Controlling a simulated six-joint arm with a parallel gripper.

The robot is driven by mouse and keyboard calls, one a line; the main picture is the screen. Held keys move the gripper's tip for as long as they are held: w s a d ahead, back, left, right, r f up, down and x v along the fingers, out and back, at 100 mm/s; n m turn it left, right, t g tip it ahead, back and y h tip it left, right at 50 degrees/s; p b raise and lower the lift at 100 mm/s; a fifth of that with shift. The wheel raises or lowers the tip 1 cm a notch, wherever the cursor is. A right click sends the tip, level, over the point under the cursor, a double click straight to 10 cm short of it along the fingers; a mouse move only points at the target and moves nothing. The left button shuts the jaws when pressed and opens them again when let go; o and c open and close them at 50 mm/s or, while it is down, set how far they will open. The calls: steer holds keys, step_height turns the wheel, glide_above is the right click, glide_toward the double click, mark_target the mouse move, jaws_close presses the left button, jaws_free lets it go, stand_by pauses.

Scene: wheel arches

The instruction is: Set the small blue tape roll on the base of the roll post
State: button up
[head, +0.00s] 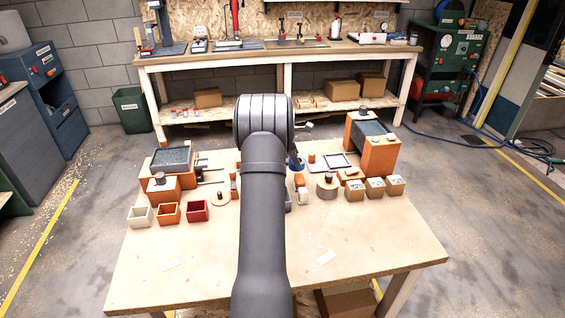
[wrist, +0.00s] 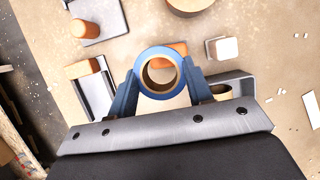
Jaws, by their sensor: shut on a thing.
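The small blue tape roll (wrist: 160,51) is gripped between the two fingers of my gripper (wrist: 160,85) in the wrist view, its open hole facing the camera. In the head view a bit of the blue roll (head: 298,163) shows just right of my arm, which hides my gripper. An orange post (wrist: 86,29) stands on a grey square base (wrist: 108,18) at the upper left of the wrist view; it looks like the roll post. In the head view this post (head: 312,158) appears right of the blue roll. The roll is apart from the post and its base.
An orange block (wrist: 82,68) by a grey plate lies left of the roll, and a white block (wrist: 224,48) lies right. A round piece with a peg (head: 327,190) and several small bins (head: 376,188) stand to the right. The table's front (head: 350,260) is mostly clear.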

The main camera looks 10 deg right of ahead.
step_height(320, 180, up, 2)
steer(key=s+d, duration=0.2)
steer(key=n+t, duration=0.2)
steer(key=n, duration=0.3)
glide_above(218, 194)
steer(key=d, duration=0.6)
steer(key=f, duration=0.3)
steer(key=shift+s, duration=0.2)
steer(key=a+n, duration=0.1)
steer(key=a, duration=0.1)
steer(key=a+n, duration=0.1)
steer(key=a, duration=0.1)
steer(key=a+n+t+y, duration=0.1)
steer(key=a+n, duration=0.1)
steer(key=shift+w, duration=0.3)
steer(key=shift+f, duration=3.35)
steer(key=shift+f, duration=0.1)
steer(key=o, duration=1.1)
steer(key=shift+c, duration=0.2)
